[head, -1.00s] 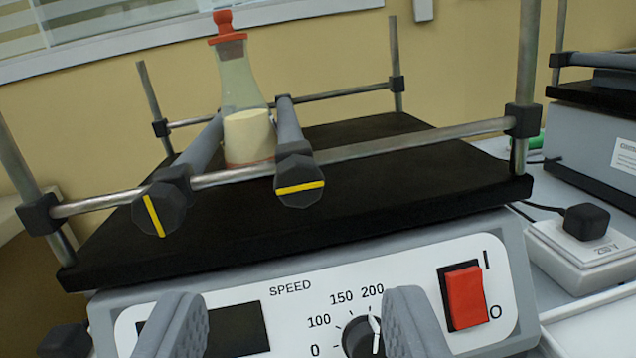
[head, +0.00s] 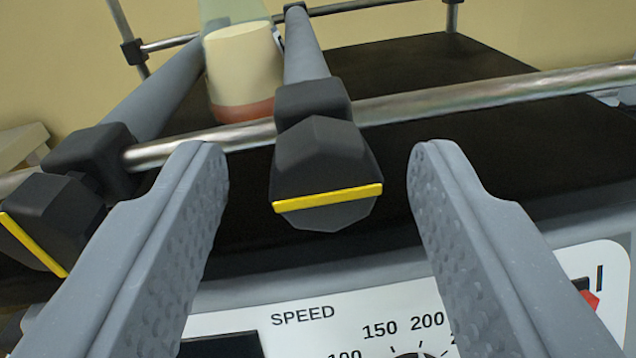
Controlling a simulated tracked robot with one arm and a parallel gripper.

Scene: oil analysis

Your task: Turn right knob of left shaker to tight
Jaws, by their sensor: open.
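The right knob (head: 322,172) of the shaker is black and faceted, with a yellow line lying nearly horizontal, slightly higher at its right end. It sits at the near end of a grey clamp bar (head: 305,48), on the front steel rail. My gripper (head: 318,165) is open, one finger on each side of the knob with a gap to both; neither finger seems to touch it. The left knob (head: 38,222), with a slanted yellow line, is partly cut off at the left edge. The shaker's black platform (head: 500,150) lies behind and below the rail.
A flask (head: 240,62) with pale contents and a reddish lower edge stands between the two clamp bars; its top is out of view. The steel rail (head: 480,95) crosses the view. The white SPEED panel (head: 300,318) and part of a red switch (head: 590,297) are below.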

